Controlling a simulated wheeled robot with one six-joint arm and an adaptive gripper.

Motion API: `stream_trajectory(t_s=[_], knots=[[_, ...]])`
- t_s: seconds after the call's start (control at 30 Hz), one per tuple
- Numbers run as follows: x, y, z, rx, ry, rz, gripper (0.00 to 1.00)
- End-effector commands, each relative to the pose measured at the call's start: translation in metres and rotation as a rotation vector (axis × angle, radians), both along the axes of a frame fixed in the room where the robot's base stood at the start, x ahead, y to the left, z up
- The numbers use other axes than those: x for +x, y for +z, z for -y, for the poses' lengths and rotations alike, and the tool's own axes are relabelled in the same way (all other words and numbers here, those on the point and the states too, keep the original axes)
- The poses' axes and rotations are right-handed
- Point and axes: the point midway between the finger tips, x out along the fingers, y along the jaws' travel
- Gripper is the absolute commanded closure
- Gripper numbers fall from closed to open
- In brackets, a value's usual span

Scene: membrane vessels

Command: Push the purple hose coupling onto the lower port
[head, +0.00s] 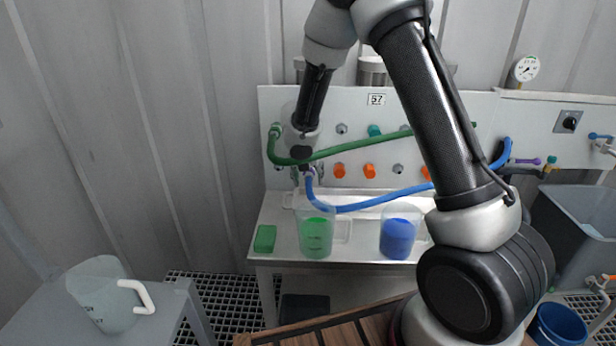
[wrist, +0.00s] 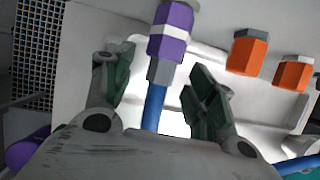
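The purple hose coupling (wrist: 172,38) is at the top middle of the wrist view, with a white band around it. A grey collar (wrist: 160,71) joins its near end to the blue hose (wrist: 153,108). A grey hex part (wrist: 188,5) shows at its far end; I cannot tell how far the coupling sits on the port. My gripper (wrist: 153,68) is open, with one finger on each side of the collar and gaps visible on both sides. In the head view my gripper (head: 305,168) is at the panel's left, hiding most of the coupling and port.
A green hose (head: 350,147) crosses the panel close to my gripper. Orange hex caps (wrist: 249,50) sit right of the coupling. A green-filled beaker (head: 316,236) and a blue-filled beaker (head: 397,238) stand on the bench below. A clear jug (head: 103,290) stands at the left.

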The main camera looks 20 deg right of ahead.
Motion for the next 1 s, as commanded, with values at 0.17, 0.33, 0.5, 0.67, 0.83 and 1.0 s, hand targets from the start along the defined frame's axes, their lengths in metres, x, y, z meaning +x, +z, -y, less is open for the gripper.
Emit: stream_trajectory(t_s=[0.17,0.33,0.5,0.67,0.83,1.0], knots=[[0.000,0.000,0.000,0.000,0.000,0.000,0.43],[-0.004,0.015,-0.004,0.000,0.001,0.005,0.43],[-0.015,0.049,-0.012,0.001,0.001,0.007,0.43],[-0.028,0.080,-0.019,0.001,0.002,0.005,0.43],[-0.037,0.103,-0.024,0.000,0.001,0.002,0.43],[-0.041,0.110,-0.025,0.024,-0.076,0.015,0.43]])
